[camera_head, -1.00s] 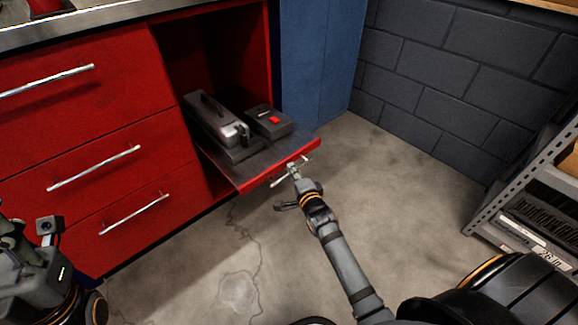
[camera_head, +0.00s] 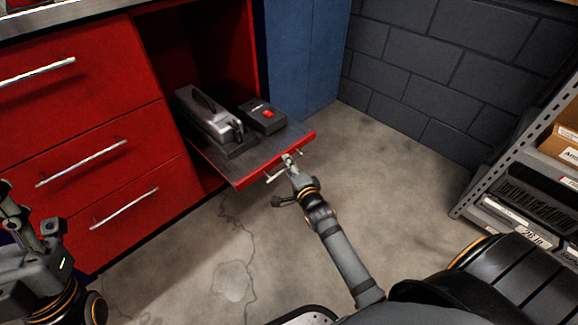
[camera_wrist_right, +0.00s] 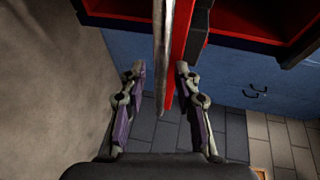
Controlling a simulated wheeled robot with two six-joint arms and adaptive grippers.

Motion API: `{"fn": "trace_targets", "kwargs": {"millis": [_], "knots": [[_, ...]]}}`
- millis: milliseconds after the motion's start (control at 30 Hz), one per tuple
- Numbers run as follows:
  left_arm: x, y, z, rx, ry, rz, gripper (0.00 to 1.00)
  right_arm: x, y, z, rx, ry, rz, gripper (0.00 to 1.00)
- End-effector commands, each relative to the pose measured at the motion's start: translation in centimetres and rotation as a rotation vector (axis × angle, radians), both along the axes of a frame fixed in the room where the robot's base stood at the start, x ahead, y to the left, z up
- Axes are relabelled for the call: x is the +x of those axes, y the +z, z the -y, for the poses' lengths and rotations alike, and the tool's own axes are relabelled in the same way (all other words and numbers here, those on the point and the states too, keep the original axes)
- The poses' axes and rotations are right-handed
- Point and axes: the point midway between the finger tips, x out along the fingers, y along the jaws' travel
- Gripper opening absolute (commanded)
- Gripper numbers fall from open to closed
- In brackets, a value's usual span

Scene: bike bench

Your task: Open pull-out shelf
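The pull-out shelf (camera_head: 212,155) is a dark tray with a red front (camera_head: 250,174), standing out of the red cabinet. It carries a silver-grey machine and a dark box with a red switch. A thin silver handle (camera_head: 273,174) runs along its front. My right gripper (camera_head: 289,161) is at this handle. In the right wrist view the handle (camera_wrist_right: 161,40) passes between the two fingers (camera_wrist_right: 160,76), which are apart with a visible gap on both sides. The red front edge (camera_wrist_right: 182,42) lies close by the right finger. My left gripper's fingers cannot be made out at the lower left.
The cabinet has closed red drawers (camera_head: 90,150) with silver handles to the left of the shelf. A blue cabinet (camera_head: 300,60) stands to the right. A metal rack (camera_head: 508,160) with boxes is at the far right. The concrete floor (camera_head: 400,180) in front is clear.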

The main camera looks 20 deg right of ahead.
Motion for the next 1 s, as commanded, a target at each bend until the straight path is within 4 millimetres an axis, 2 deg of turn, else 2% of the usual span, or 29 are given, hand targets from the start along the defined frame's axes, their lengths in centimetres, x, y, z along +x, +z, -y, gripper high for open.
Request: {"fn": "trace_targets", "kwargs": {"millis": [233,333,467,700,833,1000], "knots": [[-0.1,0.1,0.0,-0.001,-0.001,0.004,0.40,0.0,0.0,0.0,0.000,0.000,0.001,0.34],[-0.1,0.1,0.0,-0.002,-0.001,0.005,0.40,-0.7,0.1,0.0,0.001,0.000,-0.001,0.34],[-0.1,0.1,0.0,-0.001,-0.001,0.004,0.40,-3.1,0.5,-0.2,0.001,0.000,-0.002,0.34],[-0.1,0.1,0.0,-0.001,-0.001,0.003,0.40,-8.9,1.5,-0.5,0.001,0.000,-0.004,0.34],[-0.1,0.1,0.0,-0.001,-0.001,0.003,0.40,-10.8,1.9,-0.5,0.001,0.000,-0.002,0.34],[-0.1,0.1,0.0,-0.001,0.000,0.003,0.40,-11.8,2.2,-0.6,0.001,0.000,0.000,0.34]]}}
